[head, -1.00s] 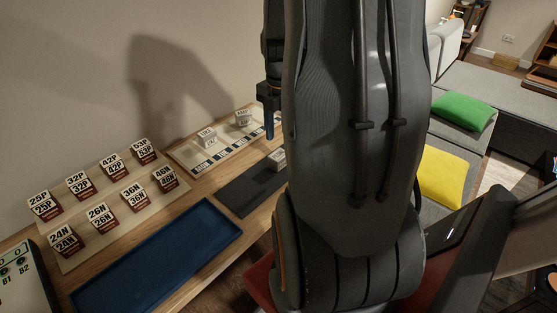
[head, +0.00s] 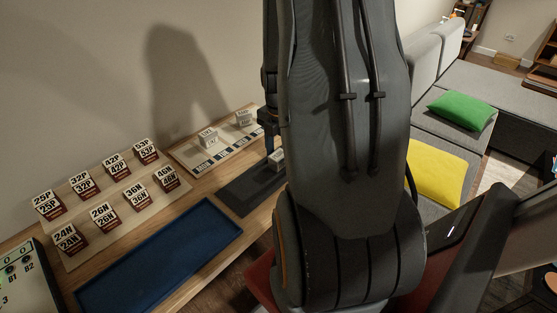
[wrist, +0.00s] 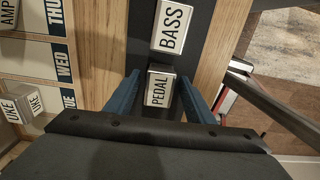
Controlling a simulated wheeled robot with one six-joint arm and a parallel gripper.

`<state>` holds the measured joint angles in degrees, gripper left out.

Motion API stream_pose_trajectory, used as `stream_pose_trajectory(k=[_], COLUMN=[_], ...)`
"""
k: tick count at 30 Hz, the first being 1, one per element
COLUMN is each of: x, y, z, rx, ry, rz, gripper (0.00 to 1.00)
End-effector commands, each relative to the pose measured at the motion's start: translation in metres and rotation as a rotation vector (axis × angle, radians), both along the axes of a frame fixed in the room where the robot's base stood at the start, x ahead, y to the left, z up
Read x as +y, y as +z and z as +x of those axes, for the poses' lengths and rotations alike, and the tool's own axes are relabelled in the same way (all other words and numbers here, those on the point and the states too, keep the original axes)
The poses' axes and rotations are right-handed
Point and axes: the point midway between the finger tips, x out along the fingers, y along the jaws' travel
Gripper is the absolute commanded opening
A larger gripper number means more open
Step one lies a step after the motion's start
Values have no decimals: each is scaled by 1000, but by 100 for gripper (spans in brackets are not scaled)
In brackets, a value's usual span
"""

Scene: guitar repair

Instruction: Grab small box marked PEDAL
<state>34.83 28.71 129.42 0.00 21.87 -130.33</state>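The small white box marked PEDAL (wrist: 158,88) sits on a dark mat (wrist: 202,22) in the wrist view. My gripper (wrist: 159,78) is open, with its two blue fingers on either side of this box. I cannot tell whether either finger touches it. A second white box marked BASS (wrist: 173,28) stands just beyond the PEDAL box. In the head view, my gripper (head: 269,147) is low over the mat, partly hidden by my arm. One white box (head: 277,159) shows beside it there; its label is not readable.
A weekday board (head: 205,160) with white boxes, including AMP (wrist: 8,13) and UKE (wrist: 25,102), lies next to the mat. A blue tray (head: 165,262) and a board of numbered blocks (head: 75,248) lie on the wooden bench. The wall is close behind.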

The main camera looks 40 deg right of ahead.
Motion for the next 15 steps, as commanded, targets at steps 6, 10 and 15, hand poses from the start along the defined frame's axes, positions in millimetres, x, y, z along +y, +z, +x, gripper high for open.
stream_pose_trajectory(k=[6,10,15], x=[0,0,0], y=[0,0,2], z=[0,0,0], rx=[0,0,0], ry=[0,0,0], rz=[0,0,0], gripper=[11,7,7])
